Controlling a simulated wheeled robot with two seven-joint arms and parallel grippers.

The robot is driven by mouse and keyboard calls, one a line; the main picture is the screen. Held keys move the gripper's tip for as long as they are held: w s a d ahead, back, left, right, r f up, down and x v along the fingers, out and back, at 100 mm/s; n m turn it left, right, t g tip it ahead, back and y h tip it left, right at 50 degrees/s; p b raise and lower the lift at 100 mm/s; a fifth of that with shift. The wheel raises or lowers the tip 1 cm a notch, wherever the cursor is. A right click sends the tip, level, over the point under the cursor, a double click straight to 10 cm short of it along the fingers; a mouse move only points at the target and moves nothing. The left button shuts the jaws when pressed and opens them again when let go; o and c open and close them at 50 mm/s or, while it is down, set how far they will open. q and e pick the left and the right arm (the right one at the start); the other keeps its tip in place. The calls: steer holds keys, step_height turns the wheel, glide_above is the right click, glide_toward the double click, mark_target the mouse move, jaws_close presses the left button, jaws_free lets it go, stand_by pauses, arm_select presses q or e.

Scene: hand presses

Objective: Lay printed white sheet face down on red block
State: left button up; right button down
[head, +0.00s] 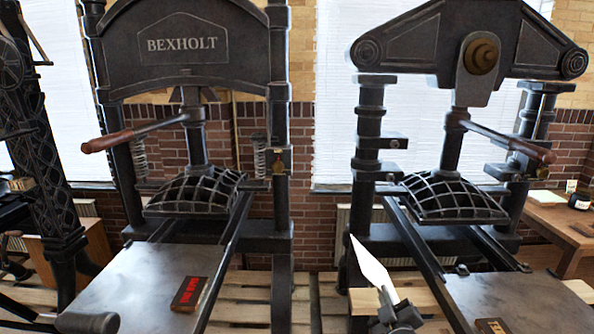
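A white sheet (372,268) stands up at a tilt in the lower middle, seen as a narrow pointed strip. Its lower end meets my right gripper (392,304), which appears shut on it. Any print on the sheet cannot be made out. A red-faced block (188,293) with a dark border lies on the left press's bed. The sheet is apart from both blocks, left of the right press's bed. My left gripper is not identifiable in view.
The left press (185,48), marked BEXHOLT, has a grey bed (140,280). The right press (480,55) has a similar bed (525,298). Both beds are mostly bare, with rails and raised platens behind. A wooden side table (560,222) holds small items at right.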

steer(key=shift+n, duration=0.3)
steer(key=n+p, duration=0.6)
steer(key=n, duration=0.3)
stand_by(0.6)
steer(key=shift+f, duration=0.1)
